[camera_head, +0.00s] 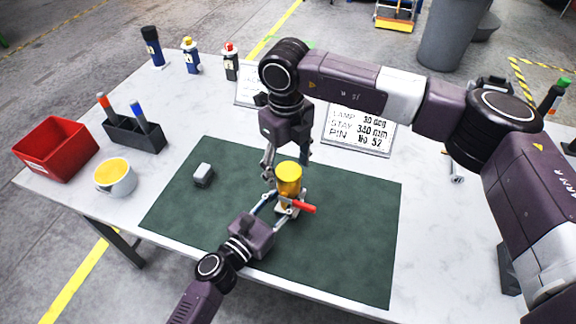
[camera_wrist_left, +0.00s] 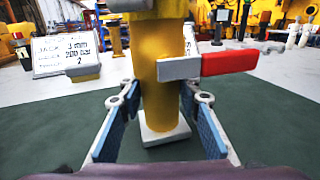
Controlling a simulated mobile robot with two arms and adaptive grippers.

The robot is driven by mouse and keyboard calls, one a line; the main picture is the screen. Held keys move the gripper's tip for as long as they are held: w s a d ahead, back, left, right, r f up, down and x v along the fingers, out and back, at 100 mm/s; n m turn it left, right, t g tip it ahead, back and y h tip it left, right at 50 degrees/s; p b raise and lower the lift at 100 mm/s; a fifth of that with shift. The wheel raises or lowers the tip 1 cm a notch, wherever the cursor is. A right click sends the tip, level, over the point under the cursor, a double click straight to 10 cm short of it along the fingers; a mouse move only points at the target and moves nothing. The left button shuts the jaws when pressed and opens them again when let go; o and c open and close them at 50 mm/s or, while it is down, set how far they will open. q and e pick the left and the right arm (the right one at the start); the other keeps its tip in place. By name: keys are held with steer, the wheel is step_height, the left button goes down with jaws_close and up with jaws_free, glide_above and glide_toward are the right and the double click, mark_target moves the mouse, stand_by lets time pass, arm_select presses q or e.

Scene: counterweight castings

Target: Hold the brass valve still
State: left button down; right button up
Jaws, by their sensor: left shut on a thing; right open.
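The brass valve (camera_head: 289,181) stands upright on a pale square base on the green mat (camera_head: 345,240). Its red lever handle (camera_head: 303,207) points right; the handle also shows in the left wrist view (camera_wrist_left: 230,61). My left gripper (camera_head: 279,203) reaches in from the front and is shut on the valve's body (camera_wrist_left: 160,90), low down, with a blue-padded finger on each side. My right gripper (camera_head: 285,164) hangs from above, just behind and over the valve's yellow top, its fingers apart. I cannot tell whether it touches the valve.
A small grey block (camera_head: 203,175) lies on the mat. A white cup (camera_head: 115,177), red bin (camera_head: 56,149) and dark marker holder (camera_head: 134,134) stand at left. Several bottles (camera_head: 190,56) stand at the back. The mat's front right is clear.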

arm_select(q)
steer(key=shift+r, duration=0.15)
arm_select(e)
step_height(320, 180, up, 12)
stand_by(0.4)
steer(key=shift+a, duration=0.1)
arm_select(q)
steer(key=c, duration=1.4)
jaws_free()
steer(key=shift+o, duration=0.2)
arm_select(e)
steer(key=shift+s, duration=0.1)
arm_select(q)
steer(key=shift+s, duration=0.1)
